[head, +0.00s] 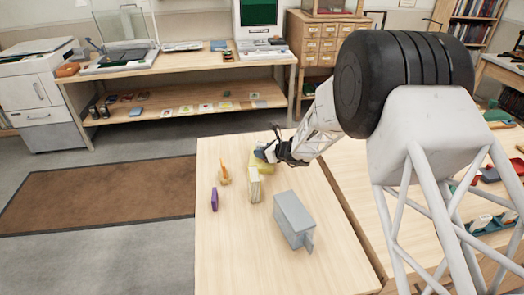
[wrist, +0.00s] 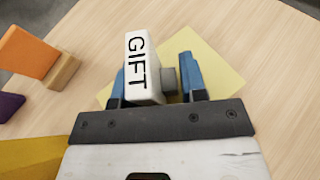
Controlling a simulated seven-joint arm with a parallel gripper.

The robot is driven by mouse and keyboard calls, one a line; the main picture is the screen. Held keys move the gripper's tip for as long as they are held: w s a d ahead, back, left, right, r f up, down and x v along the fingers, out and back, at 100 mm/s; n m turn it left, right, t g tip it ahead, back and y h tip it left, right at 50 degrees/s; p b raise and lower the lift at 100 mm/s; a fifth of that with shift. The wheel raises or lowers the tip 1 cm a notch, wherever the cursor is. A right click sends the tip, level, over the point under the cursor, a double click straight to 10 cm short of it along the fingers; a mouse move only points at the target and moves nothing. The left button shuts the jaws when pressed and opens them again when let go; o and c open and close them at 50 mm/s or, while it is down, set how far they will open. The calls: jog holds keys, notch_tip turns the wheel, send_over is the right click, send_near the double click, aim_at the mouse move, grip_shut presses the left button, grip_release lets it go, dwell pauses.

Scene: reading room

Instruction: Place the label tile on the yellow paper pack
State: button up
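The label tile (wrist: 140,68) is a white block with "GIFT" in black letters and a grey knob (wrist: 168,80) on its right side. In the wrist view it sits between the two blue fingers of my gripper (wrist: 155,82), which appear closed on the tile and its knob. The yellow paper pack (wrist: 222,72) shows as a pale yellow square beyond and below the tile; whether they touch cannot be told. In the head view my gripper (head: 268,153) is low over the far part of the table, partly covering the yellow pack (head: 265,168).
A cream-and-yellow upright block (head: 254,188) stands just nearer than the pack. An orange piece on a wooden base (head: 225,175) and a purple block (head: 214,199) stand to the left. A grey box (head: 293,218) stands nearer right. The table's front (head: 245,265) is clear.

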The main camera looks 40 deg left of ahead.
jog(key=o, duration=0.3)
jog(key=shift+r, duration=0.2)
jog(key=v, duration=1.2)
dwell(0.8)
jog(key=shift+d, duration=0.1)
